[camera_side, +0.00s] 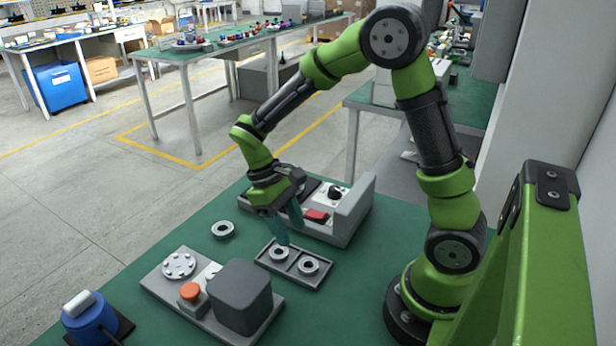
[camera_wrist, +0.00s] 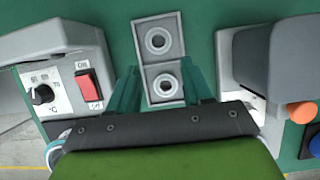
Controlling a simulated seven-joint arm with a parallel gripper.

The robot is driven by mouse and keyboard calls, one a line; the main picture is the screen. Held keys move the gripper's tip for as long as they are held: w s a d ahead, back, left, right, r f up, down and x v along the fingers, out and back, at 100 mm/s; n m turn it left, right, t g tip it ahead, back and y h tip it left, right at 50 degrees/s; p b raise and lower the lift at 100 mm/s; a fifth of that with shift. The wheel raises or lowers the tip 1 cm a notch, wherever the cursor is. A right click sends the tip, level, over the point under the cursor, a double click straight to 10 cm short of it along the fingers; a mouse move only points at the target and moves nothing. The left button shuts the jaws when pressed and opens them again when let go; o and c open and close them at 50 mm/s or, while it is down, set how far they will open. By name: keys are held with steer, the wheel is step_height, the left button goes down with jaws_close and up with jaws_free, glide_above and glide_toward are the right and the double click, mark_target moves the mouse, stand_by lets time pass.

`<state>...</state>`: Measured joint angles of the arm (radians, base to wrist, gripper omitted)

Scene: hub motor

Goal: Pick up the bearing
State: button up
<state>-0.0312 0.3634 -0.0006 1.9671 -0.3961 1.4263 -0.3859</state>
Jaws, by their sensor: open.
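Two round metallic bearings sit in a grey two-pocket tray (camera_side: 293,264), one in each pocket. In the side view the left bearing (camera_side: 279,252) is just under my gripper's fingertips, and the right bearing (camera_side: 309,266) is beside it. My gripper (camera_side: 287,228) points down with its teal fingers apart and nothing held. In the wrist view the nearer bearing (camera_wrist: 166,85) shows between the fingers of my gripper (camera_wrist: 160,68), and the farther bearing (camera_wrist: 159,41) lies beyond the fingertips. I cannot tell the exact height of the fingertips above the tray.
A loose grey ring (camera_side: 223,230) lies on the green table left of the tray. A heater-like box with a red switch (camera_side: 316,215) stands behind. A grey fixture with a dark block (camera_side: 239,296) and orange button stands in front. A blue motor-like part (camera_side: 90,318) is at lower left.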

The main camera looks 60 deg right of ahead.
mark_target(307, 269)
steer(key=x, duration=0.8)
steer(key=shift+w+d+f, duration=0.1)
steer(key=shift+f, duration=0.1)
steer(key=c, duration=0.8)
